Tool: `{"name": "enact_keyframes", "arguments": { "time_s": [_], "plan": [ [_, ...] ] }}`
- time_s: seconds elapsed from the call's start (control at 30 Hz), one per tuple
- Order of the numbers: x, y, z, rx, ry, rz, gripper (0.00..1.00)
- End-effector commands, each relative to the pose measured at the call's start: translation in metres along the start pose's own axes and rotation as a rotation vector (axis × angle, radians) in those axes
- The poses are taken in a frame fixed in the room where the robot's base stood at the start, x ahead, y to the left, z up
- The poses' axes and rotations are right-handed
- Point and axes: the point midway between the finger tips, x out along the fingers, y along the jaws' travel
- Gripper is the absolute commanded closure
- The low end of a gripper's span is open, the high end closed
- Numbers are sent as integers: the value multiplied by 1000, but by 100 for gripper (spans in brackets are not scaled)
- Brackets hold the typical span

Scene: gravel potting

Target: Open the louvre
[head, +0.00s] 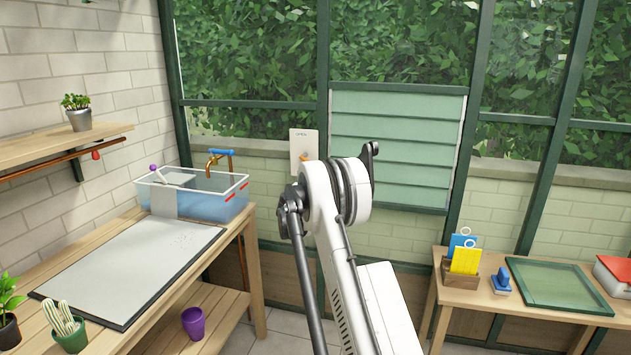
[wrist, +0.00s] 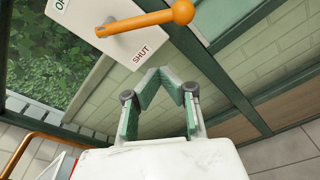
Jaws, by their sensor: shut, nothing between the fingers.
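The louvre (head: 391,146) is a panel of pale green slats in a dark green frame, behind my arm in the head view. Its slats look flat and closed. Left of it is a white plate (head: 303,145) with an orange lever (head: 304,157). In the wrist view the plate (wrist: 127,38) reads SHUT, with part of OPEN cut off at the edge. The orange lever (wrist: 150,20) sticks out with its round knob on the SHUT side. My gripper (wrist: 166,82) is shut and empty below the lever, apart from it in the picture. My arm hides the gripper in the head view.
A water tank (head: 205,195) with a brass tap stands on the left bench, beside a grey board (head: 135,262). A right bench holds a card box (head: 462,277), a green-framed panel (head: 557,287) and a red book (head: 615,277). Floor shows between the benches.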

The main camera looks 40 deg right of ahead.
Motion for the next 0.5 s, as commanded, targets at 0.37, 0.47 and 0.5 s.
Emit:
{"name": "enact_keyframes", "arguments": {
  "time_s": [0.37, 0.47, 0.5],
  "plan": [
    [8, -9, -7, -37, -9, 5, 100],
    [9, -9, -7, -36, -9, 5, 100],
    [9, -9, -7, -36, -9, 5, 100]
  ]
}}
